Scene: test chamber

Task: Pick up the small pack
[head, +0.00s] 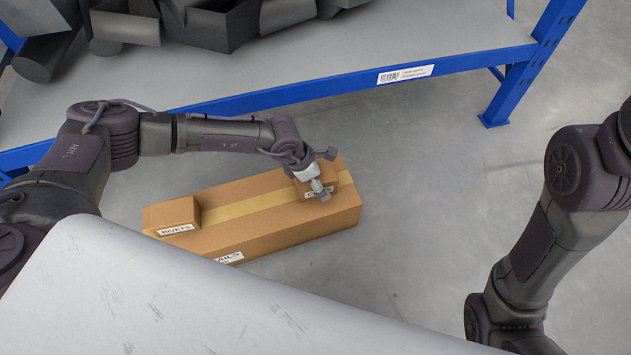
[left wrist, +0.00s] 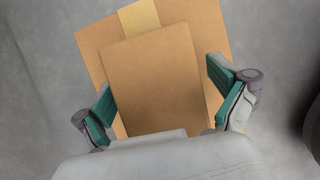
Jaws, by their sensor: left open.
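A small brown carton (head: 331,174) with a partly hidden white label sits on the right end of a long taped carton (head: 275,225). A second small carton (head: 178,212), labelled RIVETS, sits on its left end. My left gripper (head: 322,188) is over the right small carton and partly hides it. In the left wrist view the open fingers of the left gripper (left wrist: 165,100) stand on both sides of a small carton (left wrist: 152,75), with the long carton (left wrist: 92,42) beneath. Whether the fingers touch it I cannot tell. My right gripper is out of view; only its arm shows at the right.
A blue-framed shelf (head: 330,85) with a grey top stands behind the cartons and carries several dark metal parts (head: 205,28). A barcode label (head: 405,74) is on its front beam. The grey floor (head: 430,200) right of the long carton is clear.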

